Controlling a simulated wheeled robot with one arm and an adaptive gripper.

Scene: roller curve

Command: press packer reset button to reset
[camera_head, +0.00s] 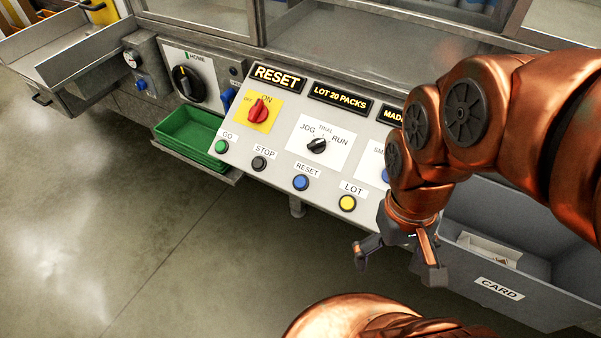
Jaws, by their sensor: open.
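The blue reset button (301,183) sits on the white sloped control panel (262,142), under a small label that reads RESET. A black display (277,77) at the panel's top left also reads RESET. My gripper (396,268) is open and empty, to the right of and below the blue button, near the panel's lower right edge and apart from the button. My copper arm covers the right part of the panel, where another blue button (386,175) is partly hidden.
Green GO (222,146), black STOP (259,163) and yellow LOT (348,203) buttons flank the reset button. Above are a red switch (258,110) and a JOG/RUN knob (317,146). A grey CARD bin (540,310) stands right; a green tray (190,122) left. Floor in front is clear.

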